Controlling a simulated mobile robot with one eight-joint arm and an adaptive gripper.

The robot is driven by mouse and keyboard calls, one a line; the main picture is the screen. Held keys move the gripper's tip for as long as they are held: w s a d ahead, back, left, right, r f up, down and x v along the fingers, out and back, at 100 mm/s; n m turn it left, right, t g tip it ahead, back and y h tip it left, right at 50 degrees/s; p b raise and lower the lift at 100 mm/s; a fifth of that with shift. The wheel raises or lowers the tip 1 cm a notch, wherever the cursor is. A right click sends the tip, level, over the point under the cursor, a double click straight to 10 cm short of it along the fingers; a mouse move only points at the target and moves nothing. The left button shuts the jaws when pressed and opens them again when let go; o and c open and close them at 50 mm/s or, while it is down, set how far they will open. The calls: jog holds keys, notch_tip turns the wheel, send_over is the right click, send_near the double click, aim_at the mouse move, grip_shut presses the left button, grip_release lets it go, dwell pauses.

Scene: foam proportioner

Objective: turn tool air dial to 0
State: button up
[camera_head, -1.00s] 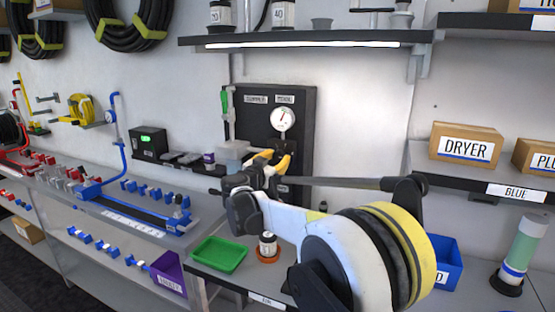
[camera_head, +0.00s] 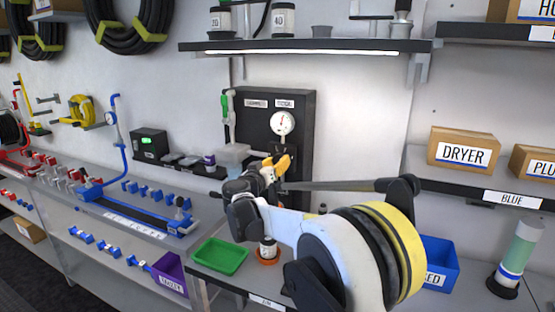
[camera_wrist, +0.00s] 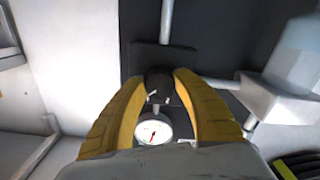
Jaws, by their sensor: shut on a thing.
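A black panel (camera_head: 302,110) is mounted on the wall, with a round white gauge (camera_head: 282,123) on it. My gripper (camera_head: 275,166) is just below the gauge, with its yellow fingers turned toward the panel. In the wrist view, the fingers (camera_wrist: 160,95) close around a dark round knob (camera_wrist: 158,80), taken to be the tool air dial. The gauge also shows in the wrist view (camera_wrist: 153,130), between the fingers, with a red needle. The knob's markings are hidden, so its setting cannot be read. In the head view my gripper covers the knob.
A pale box-like part (camera_head: 233,153) and a green-handled fitting (camera_head: 228,107) are close to the left of my gripper. A green tray (camera_head: 218,257) and a small jar (camera_head: 268,248) stand on the bench below. A lit shelf (camera_head: 320,46) is above the panel.

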jog(key=n+p, duration=0.2)
jog(key=n, duration=0.4)
jog(key=n+p, duration=0.1)
jog(key=n, duration=0.5)
jog(key=shift+r+n, duration=0.1)
jog(key=shift+n, duration=0.3)
jog(key=n+p, duration=0.1)
jog(key=n, duration=1)
jog(key=shift+n, duration=0.4)
jog(key=shift+c, duration=0.2)
jog(key=o, duration=1.2)
jog(key=shift+d, duration=0.1)
